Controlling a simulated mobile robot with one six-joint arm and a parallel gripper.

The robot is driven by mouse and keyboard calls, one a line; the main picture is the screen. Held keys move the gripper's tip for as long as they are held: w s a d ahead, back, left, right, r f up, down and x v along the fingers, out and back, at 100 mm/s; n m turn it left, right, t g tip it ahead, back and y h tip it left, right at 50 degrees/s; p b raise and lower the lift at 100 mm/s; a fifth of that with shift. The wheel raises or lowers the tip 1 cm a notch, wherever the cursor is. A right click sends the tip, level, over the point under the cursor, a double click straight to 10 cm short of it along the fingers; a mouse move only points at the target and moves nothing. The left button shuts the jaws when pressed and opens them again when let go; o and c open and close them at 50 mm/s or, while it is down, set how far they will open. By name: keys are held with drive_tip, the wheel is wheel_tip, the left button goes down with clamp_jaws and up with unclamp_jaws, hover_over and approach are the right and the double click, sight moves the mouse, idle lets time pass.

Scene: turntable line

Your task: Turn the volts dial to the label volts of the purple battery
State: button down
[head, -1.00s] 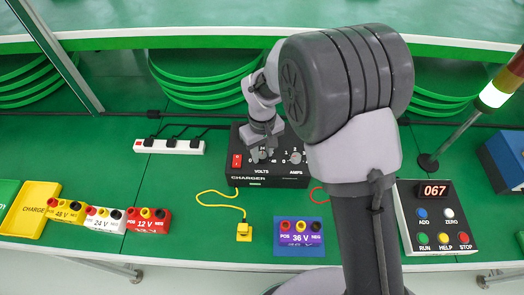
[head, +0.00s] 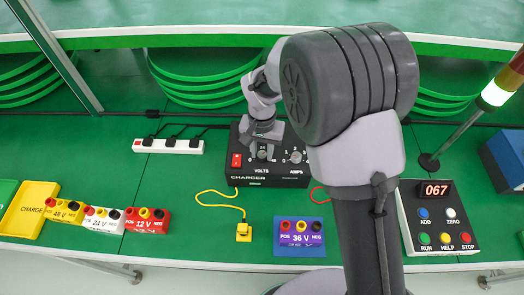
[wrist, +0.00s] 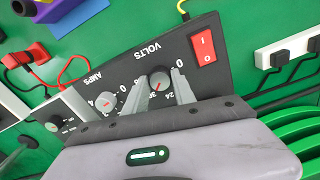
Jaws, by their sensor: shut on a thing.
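The black charger (head: 244,172) carries the volts dial (head: 264,154), a grey knob, left of the amps dial (head: 296,157). My gripper (head: 267,141) is at the volts dial. In the wrist view, the fingers of my gripper (wrist: 163,92) are shut on the two sides of the volts dial (wrist: 160,79). A small red mark on the dial lies near the printed 36; the fingers hide part of the scale. The purple battery (head: 285,240) lies on the bench in front of the charger, and its label reads 36 V.
A red switch (wrist: 204,48) sits beside the volts dial. Yellow (head: 66,211), white (head: 103,219) and red (head: 147,220) batteries stand at left, near a yellow tray (head: 25,222). A button panel (head: 436,226) showing 067 stands at right. A yellow plug (head: 243,232) lies by the purple battery.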

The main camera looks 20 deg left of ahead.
sight(262, 154)
drive_tip(key=shift+m, duration=0.4)
drive_tip(key=c, duration=1)
unclamp_jaws()
drive_tip(key=shift+c, duration=0.2)
wheel_tip(262, 154, up, 17)
drive_tip(key=p, duration=0.6)
drive_tip(key=shift+r, duration=0.15)
